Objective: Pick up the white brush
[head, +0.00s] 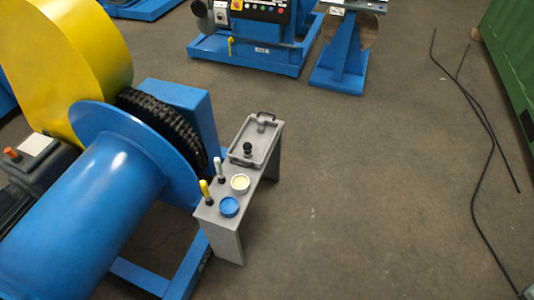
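The white brush (219,167) stands upright, handle up and dark lower end down, on the left edge of a small grey bench (228,243) in the head view. A similar yellow-handled brush (205,188) stands just left of it and nearer to me. A round tin with cream contents (240,184) sits right of the white brush, close to it. A blue round tin (229,207) is nearer to me. My gripper is not in view.
A grey tray (262,149) with a black knob lies on the bench's far part. The blue machine (95,220) with chain and yellow guard (70,55) stands close left of the bench. The floor right of the bench is free; dark rods (480,195) lie far right.

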